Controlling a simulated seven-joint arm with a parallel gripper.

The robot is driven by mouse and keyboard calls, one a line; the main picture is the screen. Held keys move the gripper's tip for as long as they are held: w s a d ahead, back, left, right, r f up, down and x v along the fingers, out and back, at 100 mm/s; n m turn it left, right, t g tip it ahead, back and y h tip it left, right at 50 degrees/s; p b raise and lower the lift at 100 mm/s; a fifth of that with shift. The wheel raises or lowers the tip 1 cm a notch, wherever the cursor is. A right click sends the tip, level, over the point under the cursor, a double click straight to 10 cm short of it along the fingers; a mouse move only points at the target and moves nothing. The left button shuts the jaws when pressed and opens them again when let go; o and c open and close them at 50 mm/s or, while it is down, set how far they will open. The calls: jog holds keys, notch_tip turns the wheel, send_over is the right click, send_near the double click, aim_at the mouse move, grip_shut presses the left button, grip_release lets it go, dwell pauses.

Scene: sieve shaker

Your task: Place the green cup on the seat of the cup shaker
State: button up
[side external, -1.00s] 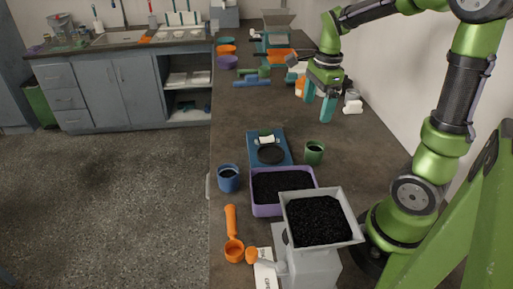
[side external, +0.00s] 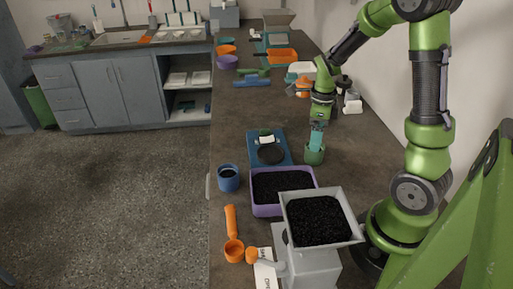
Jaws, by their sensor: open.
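The green cup (side external: 314,157) stands upright on the dark counter, to the right of a blue device. My gripper (side external: 317,143) points down at the cup with its teal fingers at the rim. It is open. The fingers hide part of the cup's mouth, and I cannot tell whether they touch it. The blue device (side external: 284,140) has a round black plate and a small white part at its back. I cannot tell for sure whether it is the cup shaker.
A purple tray (side external: 257,209) of black grains and a grey hopper (side external: 345,240) stand in front. A blue cup (side external: 229,178) and an orange scoop (side external: 232,235) are at the left. Behind the blue device, the middle of the counter (side external: 265,108) is clear.

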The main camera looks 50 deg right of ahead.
aim_at(314, 153)
notch_tip(314, 153, down, 6)
jog(key=shift+d+r, duration=0.15)
dwell(0.3)
